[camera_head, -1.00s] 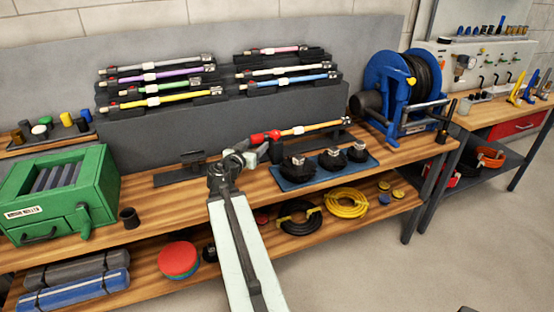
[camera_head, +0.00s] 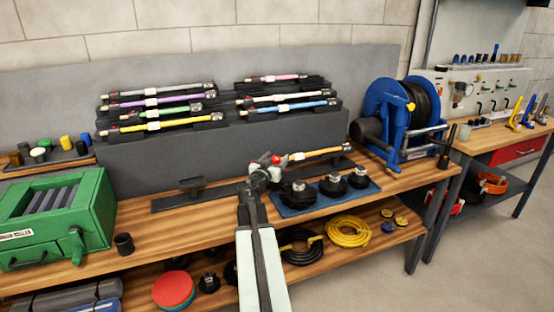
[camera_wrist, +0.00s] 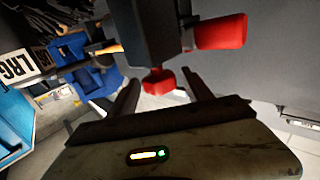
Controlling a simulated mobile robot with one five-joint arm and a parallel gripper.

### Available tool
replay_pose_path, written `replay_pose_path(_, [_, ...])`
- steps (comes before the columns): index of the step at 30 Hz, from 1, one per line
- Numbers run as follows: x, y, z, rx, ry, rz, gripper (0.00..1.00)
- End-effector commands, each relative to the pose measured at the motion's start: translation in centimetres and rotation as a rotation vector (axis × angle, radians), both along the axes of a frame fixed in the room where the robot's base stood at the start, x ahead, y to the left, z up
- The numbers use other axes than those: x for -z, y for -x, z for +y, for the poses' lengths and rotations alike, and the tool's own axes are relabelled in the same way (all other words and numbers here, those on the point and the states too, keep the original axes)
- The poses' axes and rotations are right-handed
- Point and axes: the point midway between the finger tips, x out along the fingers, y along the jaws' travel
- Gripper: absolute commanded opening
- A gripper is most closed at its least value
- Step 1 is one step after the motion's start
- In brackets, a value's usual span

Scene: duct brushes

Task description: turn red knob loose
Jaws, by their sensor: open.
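A red knob (camera_wrist: 158,82) sits under a dark block in the wrist view. A red cylindrical end (camera_wrist: 220,32) sticks out of the block's right side. In the head view a small patch of red (camera_head: 278,160) shows beside my gripper, at the left end of a yellow rod (camera_head: 318,153). My gripper (camera_head: 264,170) is at the bench top there. In the wrist view my gripper (camera_wrist: 161,95) is open, with one finger on each side of the knob. Gaps show between knob and fingers. My wrist hides part of the block in the head view.
Three black brush heads stand on a blue mat (camera_head: 290,207) just right of my arm. A rack (camera_head: 225,140) with several coloured rods stands behind. A blue hose reel (camera_head: 395,110) is at right, a green box (camera_head: 60,220) at left.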

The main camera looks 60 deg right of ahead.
Motion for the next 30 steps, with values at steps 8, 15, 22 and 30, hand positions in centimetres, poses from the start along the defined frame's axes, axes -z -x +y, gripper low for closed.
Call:
replay_pose_path(8, [0.01,0.06,0.07,0.001,0.0,0.0,0.23])
replay_pose_path(15, [0.01,0.24,-0.17,0.003,0.0,0.0,0.0])
replay_pose_path(22, [0.05,0.34,0.05,-0.008,-0.001,-0.001,0.0])
replay_pose_path(30, [0.07,0.58,0.08,-0.093,-0.001,-0.001,0.0])
